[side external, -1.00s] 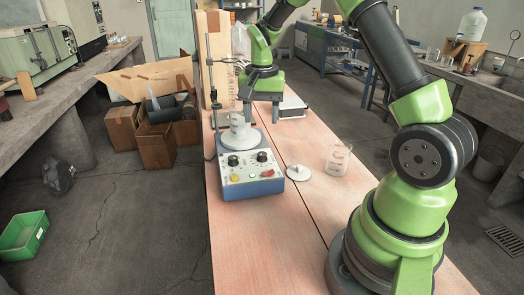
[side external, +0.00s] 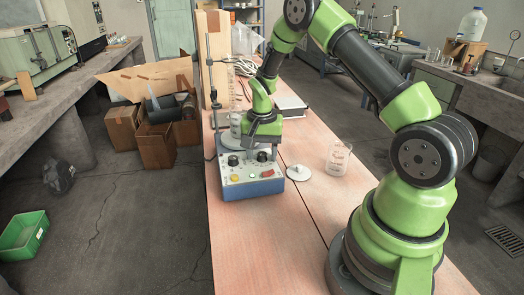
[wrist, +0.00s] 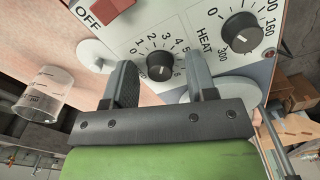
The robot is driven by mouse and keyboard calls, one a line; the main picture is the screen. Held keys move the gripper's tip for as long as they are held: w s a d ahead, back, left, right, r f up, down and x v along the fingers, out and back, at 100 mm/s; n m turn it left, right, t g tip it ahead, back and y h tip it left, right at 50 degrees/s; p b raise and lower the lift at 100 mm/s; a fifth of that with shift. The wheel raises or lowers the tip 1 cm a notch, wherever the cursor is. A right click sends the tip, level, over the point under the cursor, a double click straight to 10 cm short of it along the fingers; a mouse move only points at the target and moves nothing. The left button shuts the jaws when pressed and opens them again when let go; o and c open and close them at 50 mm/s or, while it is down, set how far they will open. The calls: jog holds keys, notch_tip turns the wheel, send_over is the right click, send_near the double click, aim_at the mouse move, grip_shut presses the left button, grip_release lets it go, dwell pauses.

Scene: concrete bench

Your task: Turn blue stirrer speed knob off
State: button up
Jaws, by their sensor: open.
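The stirrer (side external: 262,188) has a blue body and a pale control panel, and stands on the bench. Its speed knob (wrist: 160,66) is black, with a light mark and a scale of low numbers around it. The heat knob (wrist: 240,32) is to its right in the wrist view. My gripper (wrist: 160,76) is open, with one finger on each side of the speed knob; I cannot tell whether they touch it. In the side view my gripper (side external: 263,146) is low over the panel's right-hand knob (side external: 262,156).
A white disc (side external: 299,172) and a clear beaker (side external: 338,159) stand to the right. A stand rod (side external: 210,90) rises behind on the left. The front bench is clear.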

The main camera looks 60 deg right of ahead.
jog(key=c, duration=0.9)
jog(key=shift+c, duration=0.2)
jog(key=shift+n, duration=0.4)
jog(key=n, duration=0.3)
jog(key=shift+n, duration=0.3)
jog(key=n, duration=0.3)
jog(key=shift+n, duration=0.3)
jog(key=n, duration=0.6)
jog(key=shift+n, duration=0.4)
jog(key=o, duration=0.9)
